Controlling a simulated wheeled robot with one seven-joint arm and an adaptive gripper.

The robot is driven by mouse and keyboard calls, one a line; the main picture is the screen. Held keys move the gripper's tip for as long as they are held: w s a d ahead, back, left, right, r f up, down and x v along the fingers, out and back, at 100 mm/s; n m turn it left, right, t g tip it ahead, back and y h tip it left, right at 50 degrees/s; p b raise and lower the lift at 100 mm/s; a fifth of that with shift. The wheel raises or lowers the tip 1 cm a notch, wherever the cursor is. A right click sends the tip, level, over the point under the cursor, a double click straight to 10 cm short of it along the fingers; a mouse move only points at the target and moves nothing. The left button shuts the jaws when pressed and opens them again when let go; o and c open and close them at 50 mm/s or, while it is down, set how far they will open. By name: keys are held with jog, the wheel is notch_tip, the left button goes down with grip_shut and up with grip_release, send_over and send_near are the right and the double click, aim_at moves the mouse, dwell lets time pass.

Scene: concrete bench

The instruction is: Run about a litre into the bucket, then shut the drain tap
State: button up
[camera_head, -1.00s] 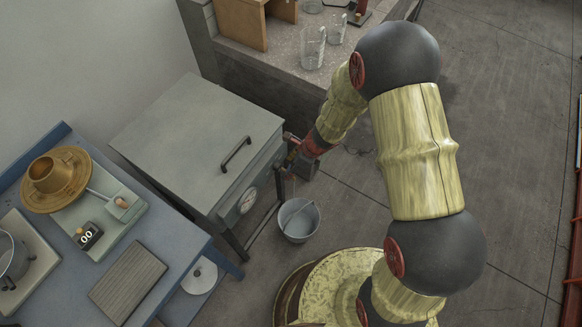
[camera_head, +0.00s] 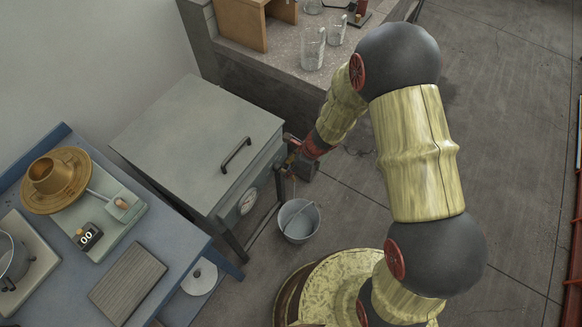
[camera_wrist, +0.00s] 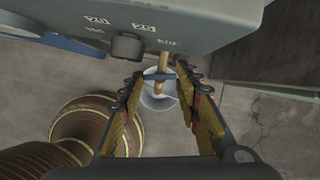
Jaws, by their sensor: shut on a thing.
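The grey tank (camera_head: 200,140) has a lid with a handle and a round dial (camera_head: 248,201) on its front. The brass drain tap (camera_wrist: 161,78) sticks out below its marked front face in the wrist view. My gripper (camera_wrist: 163,76) is shut on the drain tap, with a finger on each side of it; it shows at the tank's front right corner in the head view (camera_head: 293,152). The grey bucket (camera_head: 299,222) stands upright on the floor under the tap. Its rim also shows behind the tap in the wrist view (camera_wrist: 151,101). The water level in it cannot be told.
Clear jugs (camera_head: 313,48) stand on the concrete bench behind. Floor right of the bucket is clear.

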jog(key=shift+f+m+t+b, duration=0.1)
jog(key=shift+m+t+b, duration=0.2)
jog(key=shift+m+b, duration=0.3)
jog(key=shift+s+m, duration=0.1)
jog(key=shift+m, duration=0.7)
jog(key=o, duration=1)
jog(key=shift+o, duration=0.8)
jog(key=shift+r, duration=0.2)
jog(key=v, duration=1.1)
jog(key=shift+s+r, duration=0.35)
jog(key=shift+r, duration=0.05)
jog(key=shift+a, duration=0.1)
